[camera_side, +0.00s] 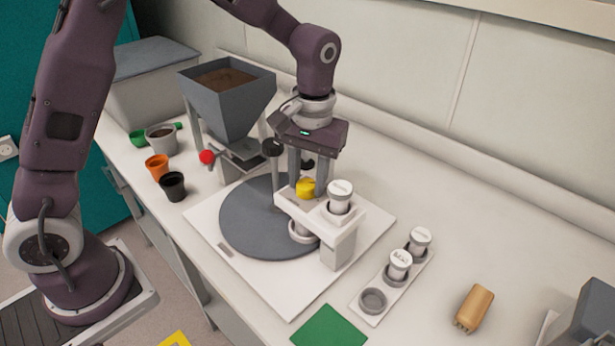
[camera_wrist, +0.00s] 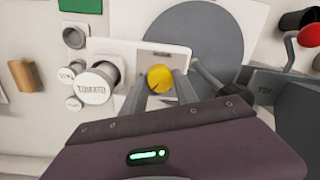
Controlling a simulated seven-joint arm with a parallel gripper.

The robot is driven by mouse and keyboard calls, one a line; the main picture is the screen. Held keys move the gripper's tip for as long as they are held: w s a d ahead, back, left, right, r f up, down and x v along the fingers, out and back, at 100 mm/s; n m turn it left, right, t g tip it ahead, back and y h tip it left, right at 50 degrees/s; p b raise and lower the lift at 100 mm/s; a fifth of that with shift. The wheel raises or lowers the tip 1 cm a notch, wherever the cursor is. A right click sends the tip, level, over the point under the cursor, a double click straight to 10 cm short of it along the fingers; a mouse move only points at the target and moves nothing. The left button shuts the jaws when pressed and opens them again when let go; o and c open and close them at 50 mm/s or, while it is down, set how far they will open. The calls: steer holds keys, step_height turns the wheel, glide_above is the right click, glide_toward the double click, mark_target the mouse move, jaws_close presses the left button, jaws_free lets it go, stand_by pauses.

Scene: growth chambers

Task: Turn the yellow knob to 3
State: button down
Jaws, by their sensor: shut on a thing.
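The yellow knob (camera_side: 306,187) sits on top of the white dispenser arm (camera_side: 345,226), beside a white-capped jar (camera_side: 340,196). My gripper (camera_side: 309,190) points down over the knob and is shut on it, one finger on each side. In the wrist view the knob (camera_wrist: 159,78) shows between my two fingertips (camera_wrist: 160,82), with a dark pointer mark on its face. The numbers around the knob cannot be read in either view.
A grey turntable disc (camera_side: 250,222) lies under the dispenser arm on a white base. A soil hopper (camera_side: 228,98) with a red-knobbed lever (camera_side: 207,157) stands behind left. A holder (camera_side: 368,318) with two jars, a green pad (camera_side: 329,327) and a wooden-handled brush (camera_side: 474,308) lie front right.

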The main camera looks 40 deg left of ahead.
mark_target(309, 184)
steer(key=shift+m, duration=0.9)
steer(key=c, duration=0.9)
jaws_free()
steer(key=shift+c, duration=0.2)
steer(key=shift+r, duration=0.1)
steer(key=r, duration=0.6)
steer(key=shift+d+r, duration=0.25)
steer(key=shift+r, duration=0.2)
